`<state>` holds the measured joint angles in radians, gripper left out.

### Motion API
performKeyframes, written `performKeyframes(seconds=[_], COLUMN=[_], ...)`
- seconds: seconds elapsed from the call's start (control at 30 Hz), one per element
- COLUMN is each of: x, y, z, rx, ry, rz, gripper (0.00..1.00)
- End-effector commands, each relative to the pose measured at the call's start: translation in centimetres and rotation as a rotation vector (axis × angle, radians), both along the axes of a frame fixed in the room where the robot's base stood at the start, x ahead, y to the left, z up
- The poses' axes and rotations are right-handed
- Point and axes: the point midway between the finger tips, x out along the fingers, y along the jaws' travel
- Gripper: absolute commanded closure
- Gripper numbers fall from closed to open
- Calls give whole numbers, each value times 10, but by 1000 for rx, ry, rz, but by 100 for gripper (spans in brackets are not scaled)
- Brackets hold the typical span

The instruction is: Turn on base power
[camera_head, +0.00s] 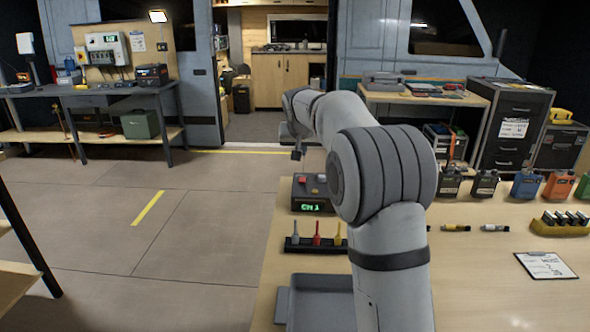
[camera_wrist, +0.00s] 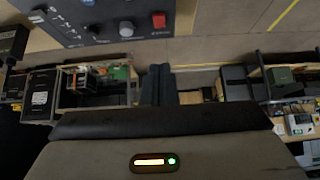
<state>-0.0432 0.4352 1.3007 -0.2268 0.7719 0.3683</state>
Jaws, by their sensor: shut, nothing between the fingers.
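The base unit (camera_head: 312,205) is a dark box on the near table, just left of my arm in the head view. Its front display glows green with "CH 1". A red switch (camera_head: 301,180) is on its top. In the wrist view the two dark fingers (camera_wrist: 160,68) are together and empty, below the red switch in the picture.
A rack (camera_head: 316,245) with several coloured pegs and a grey tray (camera_head: 322,310) are in front of the base unit. The floor left of the table is clear.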

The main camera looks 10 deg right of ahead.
Motion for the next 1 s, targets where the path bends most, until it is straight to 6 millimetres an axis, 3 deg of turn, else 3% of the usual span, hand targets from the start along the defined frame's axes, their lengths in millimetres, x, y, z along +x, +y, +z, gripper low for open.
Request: performKeyframes(seconds=[0.37,0.53,1.0], x=[0,6,62], y=[5,5,-5], z=[0,-9,-84], rx=[0,-1,0], ry=[0,1,2], rz=[8,11,12], gripper=[100,100,100])
